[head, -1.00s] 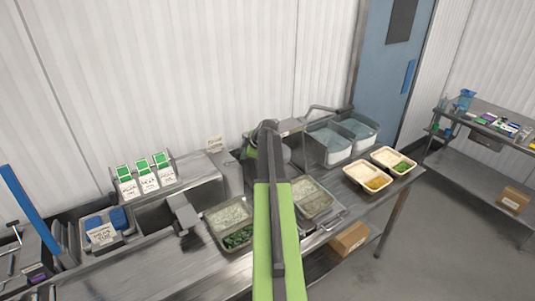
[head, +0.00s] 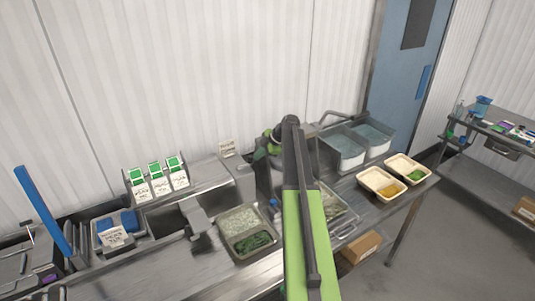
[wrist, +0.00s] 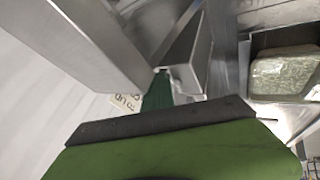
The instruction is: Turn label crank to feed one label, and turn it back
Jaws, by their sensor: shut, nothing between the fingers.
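My green arm runs up the middle of the head view, and a dark section bends down from its top. My gripper (head: 266,180) is at its end, mostly hidden behind the arm; it looks shut and empty. A grey metal box (head: 238,180) stands just left of it, with a small lettered card (head: 228,147) behind. The wrist view shows a lettered card (wrist: 122,103) beside grey metal housings (wrist: 188,62) and a dark green piece between. I cannot pick out the label crank in either view. A small blue spot (head: 273,203) shows beside the arm; I cannot tell what it is.
Three white-and-green packets (head: 157,175) stand on the bench at left. A tray of rice and greens (head: 245,232) lies left of the arm. Clear bins (head: 345,150) and filled tubs (head: 380,183) stand at right. A blue post (head: 42,208) rises at far left.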

